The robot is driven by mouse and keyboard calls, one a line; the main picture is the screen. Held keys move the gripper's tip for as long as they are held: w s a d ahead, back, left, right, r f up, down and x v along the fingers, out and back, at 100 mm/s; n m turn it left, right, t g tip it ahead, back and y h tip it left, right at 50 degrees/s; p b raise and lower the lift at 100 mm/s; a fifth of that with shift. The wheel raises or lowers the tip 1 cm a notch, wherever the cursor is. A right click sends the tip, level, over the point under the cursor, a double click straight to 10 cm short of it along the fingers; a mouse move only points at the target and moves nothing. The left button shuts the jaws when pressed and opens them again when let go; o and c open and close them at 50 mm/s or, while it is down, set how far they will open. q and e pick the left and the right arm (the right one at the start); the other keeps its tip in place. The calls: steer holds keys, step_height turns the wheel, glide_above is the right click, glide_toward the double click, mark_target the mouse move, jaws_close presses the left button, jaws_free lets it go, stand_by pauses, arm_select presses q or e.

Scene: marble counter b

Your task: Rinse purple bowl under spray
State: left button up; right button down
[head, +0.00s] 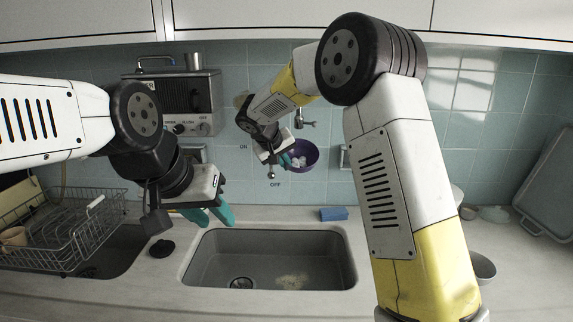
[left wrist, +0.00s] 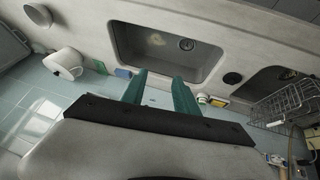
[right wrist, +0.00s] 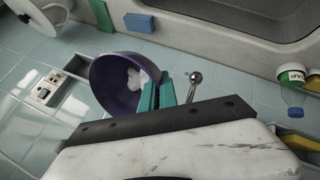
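The purple bowl (head: 302,166) is held up against the tiled wall behind the sink, tilted, with white residue inside. My right gripper (head: 287,160) is shut on its rim; the right wrist view shows the teal fingers (right wrist: 157,97) close together at the bowl's edge (right wrist: 108,98). A metal wall fitting (head: 304,120) is just above the bowl. No spray is visible. A ball-ended lever (head: 271,172) sits between the ON and OFF labels; it also shows in the right wrist view (right wrist: 195,78). My left gripper (head: 222,211) is open and empty above the sink's back-left edge; its fingers (left wrist: 158,92) are apart.
The sink (head: 225,262) is empty except for a pale stain near its drain. A blue sponge (head: 334,214) lies on the counter behind it. A wire dish rack (head: 75,235) stands left, a black disc (head: 161,248) beside it. A grey bowl (head: 482,268) is at right.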

arm_select(q)
steer(key=w+d+f+t, duration=0.2)
steer(key=w+f+t, duration=0.1)
steer(key=w, duration=1.2)
steer(key=w+d+f+m+t+h, duration=0.1)
steer(key=w+d+f+t, duration=0.2)
steer(key=w, duration=1.3)
steer(key=w+d+f+m+t+h, duration=0.1)
steer(key=w+f+t, duration=0.3)
steer(key=w, duration=1.1)
steer(key=shift+w+d+f+t, duration=0.15)
steer(key=shift+d+f+t, duration=0.25)
steer(key=shift+d+t, duration=0.25)
jaws_close()
